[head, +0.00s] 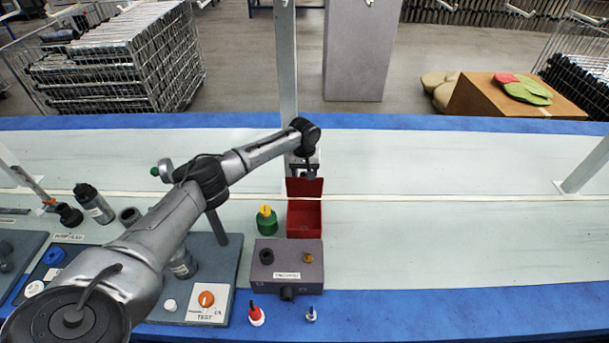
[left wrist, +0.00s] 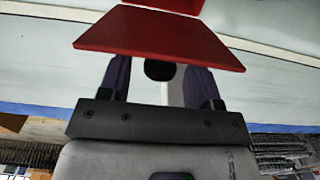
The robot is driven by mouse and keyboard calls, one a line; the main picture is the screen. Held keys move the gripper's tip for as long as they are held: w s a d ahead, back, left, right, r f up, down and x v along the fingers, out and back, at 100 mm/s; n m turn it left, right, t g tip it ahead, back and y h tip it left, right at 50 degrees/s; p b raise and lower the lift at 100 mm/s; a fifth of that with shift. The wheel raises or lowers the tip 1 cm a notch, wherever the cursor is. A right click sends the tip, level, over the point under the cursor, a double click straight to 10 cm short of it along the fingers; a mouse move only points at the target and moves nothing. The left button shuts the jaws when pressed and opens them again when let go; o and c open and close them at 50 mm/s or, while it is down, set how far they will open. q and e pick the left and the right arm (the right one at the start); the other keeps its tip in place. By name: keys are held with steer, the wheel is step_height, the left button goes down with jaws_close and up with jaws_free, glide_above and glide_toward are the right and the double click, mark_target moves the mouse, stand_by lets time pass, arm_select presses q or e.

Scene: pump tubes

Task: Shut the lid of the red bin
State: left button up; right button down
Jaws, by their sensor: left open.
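The red bin (head: 304,232) stands on the pale work surface near the middle of the head view. It is open at the top and its inside shows. Its lid (head: 304,188) is raised at the bin's far edge; it also shows large in the left wrist view (left wrist: 160,40). A bit of the bin shows at the top of that view (left wrist: 178,4). My left gripper (head: 304,173) is behind the lid, on the far side from the bin. Its fingers (left wrist: 160,82) are apart, partly hidden by the lid; I cannot tell whether they touch it. My right gripper is not in view.
A green pot with a yellow top (head: 266,221) stands left of the bin. A grey box with knobs (head: 288,265) stands in front of it. A grey post (head: 289,70) rises behind. The surface to the right (head: 440,235) is clear.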

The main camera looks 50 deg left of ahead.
arm_select(q)
steer(key=shift+f, duration=0.25)
jaws_close()
stand_by(0.5)
